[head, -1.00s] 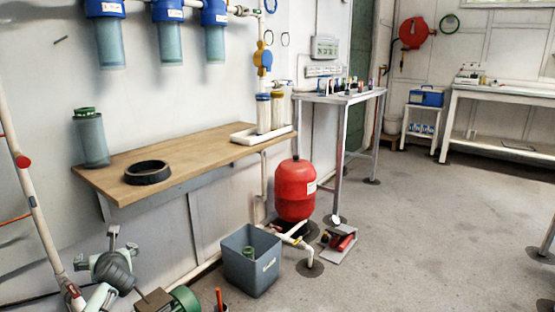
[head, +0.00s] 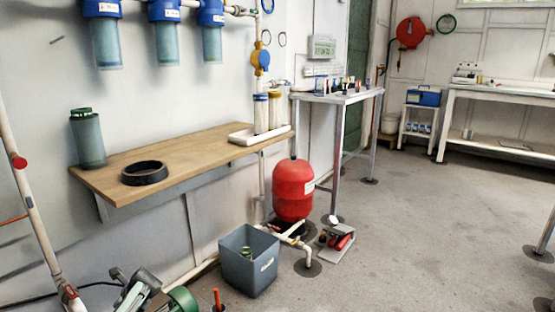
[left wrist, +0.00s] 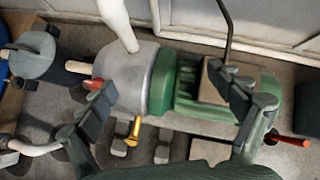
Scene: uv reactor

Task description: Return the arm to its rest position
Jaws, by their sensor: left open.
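My left gripper (left wrist: 162,85) is open and empty in the left wrist view, its two dark-padded fingers wide apart. Below the camera, between and beyond the fingers, lies a pump with a grey and green body (left wrist: 160,80); whether the fingers touch it I cannot tell. In the head view part of my left arm (head: 138,287) shows at the bottom left edge, next to the green end of the pump (head: 181,300). The fingertips cannot be made out there. My right gripper is in neither view.
A wooden bench (head: 200,155) holds a black ring (head: 145,173), a green-capped canister (head: 88,140) and a white tray (head: 245,138). A grey bin (head: 248,265) and a red tank (head: 293,190) stand on the floor.

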